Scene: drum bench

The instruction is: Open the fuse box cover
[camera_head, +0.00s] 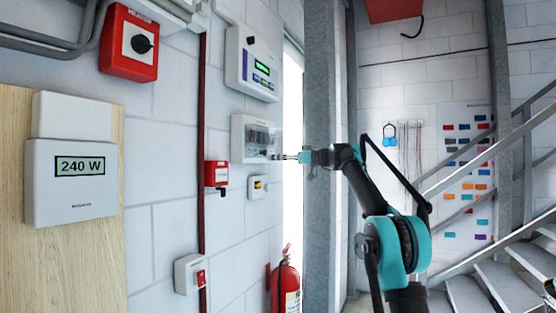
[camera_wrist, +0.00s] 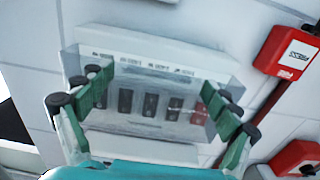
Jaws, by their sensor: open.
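The fuse box (camera_head: 238,139) is a white wall box with a clear cover over a row of switches. In the wrist view the fuse box (camera_wrist: 150,134) faces me, with dark switches behind the clear cover (camera_wrist: 150,47). I cannot tell whether the cover is fully shut. My gripper (camera_head: 285,157) is at the box's lower right in the head view. In the wrist view my gripper (camera_wrist: 158,88) is open and empty, its fingers spread across the left and right parts of the cover. Whether the fingertips touch it is unclear.
A meter with a green display (camera_head: 252,62) is above the fuse box. A red switch box (camera_head: 216,174) and a small white box (camera_head: 257,187) are close below. A fire extinguisher (camera_head: 286,288) stands lower down. A grey steel column (camera_head: 326,240) is beside my arm.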

